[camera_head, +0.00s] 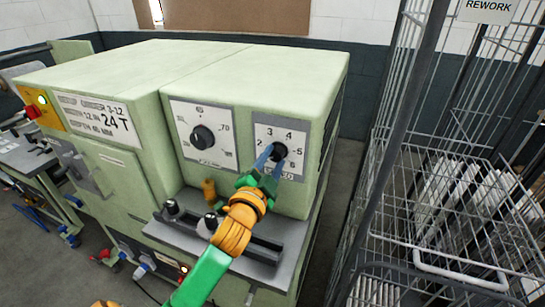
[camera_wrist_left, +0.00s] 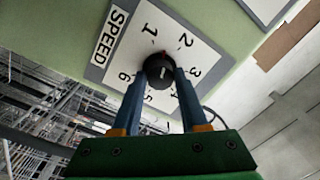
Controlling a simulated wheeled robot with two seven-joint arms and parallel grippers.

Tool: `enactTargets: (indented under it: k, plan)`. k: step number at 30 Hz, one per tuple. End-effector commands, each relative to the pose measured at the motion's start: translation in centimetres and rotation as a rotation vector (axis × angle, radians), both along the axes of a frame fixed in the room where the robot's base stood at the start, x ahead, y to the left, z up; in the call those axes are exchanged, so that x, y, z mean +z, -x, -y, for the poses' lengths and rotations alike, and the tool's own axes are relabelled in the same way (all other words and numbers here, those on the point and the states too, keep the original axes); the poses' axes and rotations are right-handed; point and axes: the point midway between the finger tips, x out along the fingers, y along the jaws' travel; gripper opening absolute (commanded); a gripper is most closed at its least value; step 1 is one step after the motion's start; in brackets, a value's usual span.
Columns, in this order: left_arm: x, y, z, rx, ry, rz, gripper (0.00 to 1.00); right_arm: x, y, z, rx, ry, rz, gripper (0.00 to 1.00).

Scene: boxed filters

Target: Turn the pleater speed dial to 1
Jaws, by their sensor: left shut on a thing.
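The black speed dial (camera_head: 279,151) sits on a white plate (camera_head: 294,134) numbered 1 to 6 at the right of the green machine's front. In the left wrist view the dial (camera_wrist_left: 159,67) is seen close up, with the word SPEED beside its plate (camera_wrist_left: 128,52). A small red mark at the dial's rim points between 1 and 2, seemingly nearer 1. My left gripper (camera_head: 271,156) is shut on the dial, its two blue fingers on either side of it. In the head view the gripper hides part of the plate's lower left. My right gripper does not show.
A second black dial (camera_head: 202,137) on its own plate is to the left. Black-and-white knobs (camera_head: 173,207) and a yellow part (camera_head: 209,188) are by the ledge below, close to my left arm. A wire cage cart (camera_head: 440,262) stands at the right, across a narrow floor gap.

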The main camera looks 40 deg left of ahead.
Motion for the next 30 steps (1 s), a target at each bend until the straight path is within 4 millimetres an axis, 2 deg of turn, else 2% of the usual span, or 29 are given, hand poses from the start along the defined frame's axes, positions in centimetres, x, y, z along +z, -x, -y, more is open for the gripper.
enactTargets:
  k: [1, 15, 30]
  plan:
    - [0.5, 0.0, 0.0, 0.002, 0.038, 0.016, 0.0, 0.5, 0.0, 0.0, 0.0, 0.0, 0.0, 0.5]
    - [0.4, 0.0, 0.0, -0.001, 0.349, 0.092, 0.0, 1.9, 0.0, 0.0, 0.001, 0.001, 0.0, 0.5]
    - [0.3, 0.0, 0.0, -0.003, 0.439, 0.114, 0.0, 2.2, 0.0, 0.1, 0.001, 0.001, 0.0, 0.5]
